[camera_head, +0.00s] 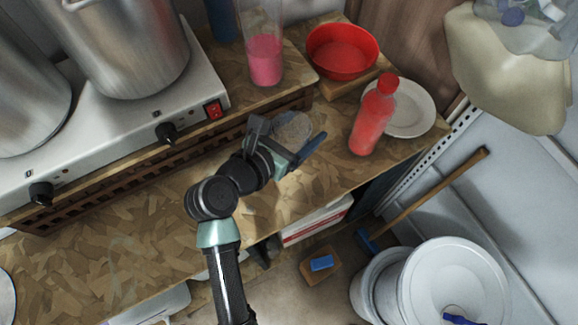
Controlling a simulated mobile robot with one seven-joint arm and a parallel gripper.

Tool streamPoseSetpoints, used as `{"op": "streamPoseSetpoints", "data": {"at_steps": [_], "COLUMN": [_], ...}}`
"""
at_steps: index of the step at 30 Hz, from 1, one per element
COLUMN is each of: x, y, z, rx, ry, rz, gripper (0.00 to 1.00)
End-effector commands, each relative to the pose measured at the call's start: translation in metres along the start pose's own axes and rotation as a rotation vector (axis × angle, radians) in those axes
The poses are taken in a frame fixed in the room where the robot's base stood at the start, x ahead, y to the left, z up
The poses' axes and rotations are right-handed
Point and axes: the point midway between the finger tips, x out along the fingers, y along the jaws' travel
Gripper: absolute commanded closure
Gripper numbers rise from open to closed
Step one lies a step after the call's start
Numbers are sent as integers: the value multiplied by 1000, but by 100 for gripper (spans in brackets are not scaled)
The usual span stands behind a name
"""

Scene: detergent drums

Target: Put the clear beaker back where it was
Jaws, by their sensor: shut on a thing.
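A small clear beaker (293,126) is between the fingers of my gripper (287,142). It is see-through, so its outline is faint against the brown patterned counter (120,235). My gripper is shut on the beaker, over the right part of the counter near its front edge. I cannot tell whether the beaker's base touches the counter.
A red bottle (374,115) and a white plate (407,108) stand to the right. A red bowl (341,52) and a tall container of pink liquid (264,60) stand behind. A hotplate (140,115) with pots is at left. White drums (453,280) stand below.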

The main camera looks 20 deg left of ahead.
Motion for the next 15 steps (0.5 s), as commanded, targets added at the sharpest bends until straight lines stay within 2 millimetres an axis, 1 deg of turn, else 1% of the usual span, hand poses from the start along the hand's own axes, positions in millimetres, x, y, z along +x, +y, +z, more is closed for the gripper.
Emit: {"op": "streamPoseSetpoints", "data": {"at_steps": [2,4,12,15], "x": [-2,-1,17,20], "y": [6,7,8,8], "z": [4,0,-43,-51], "rx": [5,4,1,4], "ry": [2,6,8,6], "rz": [-8,-13,-15,-14], "gripper": [80,80,80,80]}}
